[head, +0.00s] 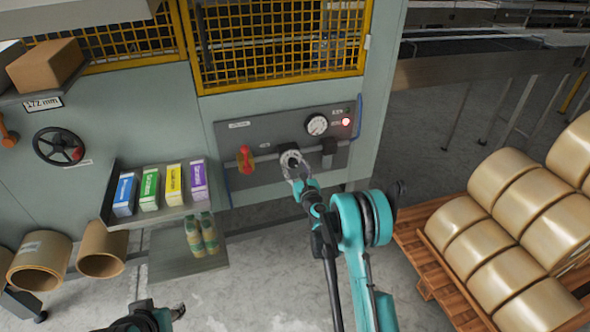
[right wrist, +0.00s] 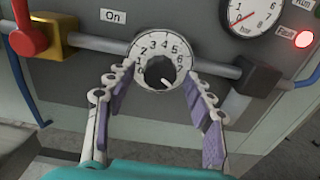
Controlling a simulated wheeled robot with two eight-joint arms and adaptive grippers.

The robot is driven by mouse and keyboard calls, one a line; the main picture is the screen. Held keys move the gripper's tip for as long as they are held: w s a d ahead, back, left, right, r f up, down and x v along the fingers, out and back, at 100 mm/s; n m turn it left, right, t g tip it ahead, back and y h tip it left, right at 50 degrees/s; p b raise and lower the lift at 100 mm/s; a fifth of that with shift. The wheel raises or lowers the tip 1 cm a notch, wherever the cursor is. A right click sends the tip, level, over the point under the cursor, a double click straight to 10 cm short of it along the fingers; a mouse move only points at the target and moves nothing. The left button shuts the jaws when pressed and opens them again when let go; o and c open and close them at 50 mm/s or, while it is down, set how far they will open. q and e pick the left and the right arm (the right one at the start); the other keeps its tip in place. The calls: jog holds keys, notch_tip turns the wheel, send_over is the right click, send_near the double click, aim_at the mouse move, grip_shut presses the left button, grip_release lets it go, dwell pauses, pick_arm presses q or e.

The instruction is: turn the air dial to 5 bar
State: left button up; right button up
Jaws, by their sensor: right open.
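The air dial (right wrist: 160,70) is a white round face numbered 0 to 7 with a black knob in its middle. A light mark on the knob points to the lower right, below the 7. In the head view the dial (head: 290,158) sits low on the grey panel. My right gripper (right wrist: 158,107) is open, its two purple-padded fingers on either side of the dial's lower half. I cannot tell if they touch it. My right gripper also shows in the head view (head: 295,170). A dark part of my left arm shows at the bottom edge; its fingers are unclear.
A pressure gauge (right wrist: 250,14) marked bar has its red needle low on the scale. A red fault light (right wrist: 304,39) glows beside it. A red-handled yellow valve (right wrist: 52,42) is left of the dial, a black block (right wrist: 248,78) right. A pallet of rolls (head: 520,215) stands at right.

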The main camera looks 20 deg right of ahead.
jog(key=shift+w, duration=0.25)
jog(key=shift+c, duration=0.3)
jog(key=c, duration=1.1)
